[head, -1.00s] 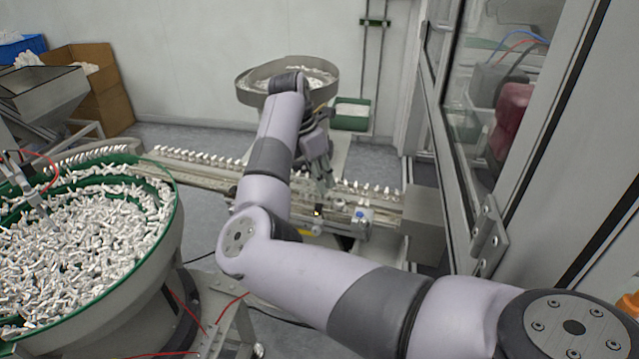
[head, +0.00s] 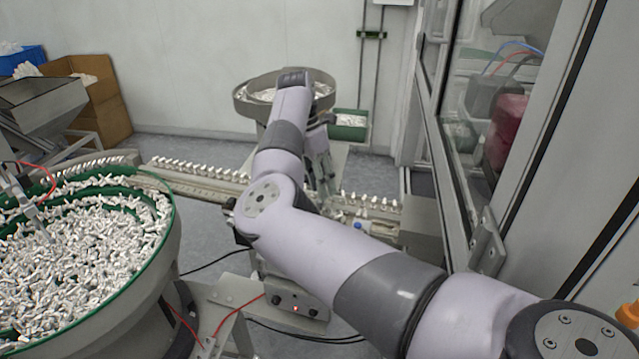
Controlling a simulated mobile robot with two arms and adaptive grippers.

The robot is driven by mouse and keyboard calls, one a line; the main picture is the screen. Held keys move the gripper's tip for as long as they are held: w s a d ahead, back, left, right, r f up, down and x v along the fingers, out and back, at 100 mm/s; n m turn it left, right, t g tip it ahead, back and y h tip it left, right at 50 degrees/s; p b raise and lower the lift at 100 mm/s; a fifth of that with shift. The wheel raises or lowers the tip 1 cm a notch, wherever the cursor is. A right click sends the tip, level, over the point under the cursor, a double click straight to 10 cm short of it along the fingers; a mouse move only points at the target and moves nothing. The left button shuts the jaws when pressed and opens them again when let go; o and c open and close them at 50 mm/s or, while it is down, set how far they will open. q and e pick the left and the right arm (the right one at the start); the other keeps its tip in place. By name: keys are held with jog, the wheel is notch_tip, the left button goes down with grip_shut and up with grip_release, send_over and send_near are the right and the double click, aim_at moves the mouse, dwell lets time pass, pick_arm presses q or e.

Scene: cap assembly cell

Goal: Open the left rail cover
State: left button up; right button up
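The feed rail (head: 205,183) runs across the middle of the head view, with a row of white parts along it. My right gripper (head: 324,190) points down at the right part of this rail, its fingers over or just beside the row. The fingers are small and partly behind my arm, so I cannot tell their opening or whether they touch anything. I cannot make out a separate left rail cover; my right arm hides part of the rail. My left gripper is not in view.
A large green-rimmed bowl (head: 168,215) full of white parts stands at left. A smaller round bowl (head: 242,100) stands behind my arm. A glazed machine frame (head: 440,170) closes off the right side. A control box with a red light (head: 295,308) sits below my arm.

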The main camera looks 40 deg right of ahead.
jog(key=v, duration=1.2)
jog(key=shift+a, duration=0.1)
dwell(0.5)
